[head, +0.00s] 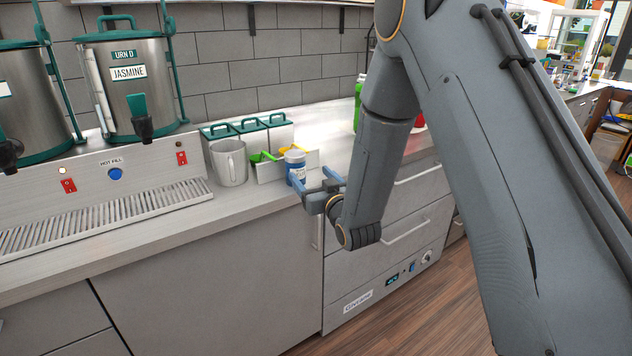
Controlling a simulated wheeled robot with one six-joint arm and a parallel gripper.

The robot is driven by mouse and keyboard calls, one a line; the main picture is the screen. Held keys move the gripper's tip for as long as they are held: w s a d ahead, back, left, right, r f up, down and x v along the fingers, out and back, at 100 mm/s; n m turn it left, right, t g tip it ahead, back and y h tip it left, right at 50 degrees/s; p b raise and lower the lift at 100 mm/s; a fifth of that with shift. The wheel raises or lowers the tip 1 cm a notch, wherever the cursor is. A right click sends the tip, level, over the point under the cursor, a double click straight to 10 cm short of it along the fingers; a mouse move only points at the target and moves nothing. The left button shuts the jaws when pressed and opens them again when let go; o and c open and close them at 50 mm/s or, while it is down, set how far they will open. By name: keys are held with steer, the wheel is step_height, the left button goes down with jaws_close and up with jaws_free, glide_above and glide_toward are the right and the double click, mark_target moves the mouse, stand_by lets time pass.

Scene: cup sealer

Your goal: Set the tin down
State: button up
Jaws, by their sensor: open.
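A grey-white mug (229,163) stands left of the tin. Green-lidded containers (266,134) and a low holder with green and yellow scoops (263,157) are behind it. Steel urns (129,92) stand over a drip tray (110,218) at left. Some counter behind the tin is clear.

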steer(key=s+d+f+m+g+h, duration=0.1)
steer(key=s+d+f+g+h, duration=0.1)
steer(key=s+d+g+h, duration=0.25)
steer(key=s+d+f+m+g+h, duration=0.1)
steer(key=s+d+f+g, duration=0.15)
steer(key=s+d, duration=0.45)
steer(key=s+d+m+g, duration=0.1)
steer(key=s+d+g, duration=0.3)
steer(key=s, duration=0.7)
steer(key=s+d+m+g+h, duration=0.1)
steer(key=s+d+g, duration=0.3)
steer(key=s, duration=0.8)
steer(key=shift+d+f+m, duration=0.25)
steer(key=shift+d+m, duration=0.05)
steer(key=shift+d, duration=0.1)
steer(key=shift+h, duration=0.25)
steer(key=shift+a, duration=0.1)
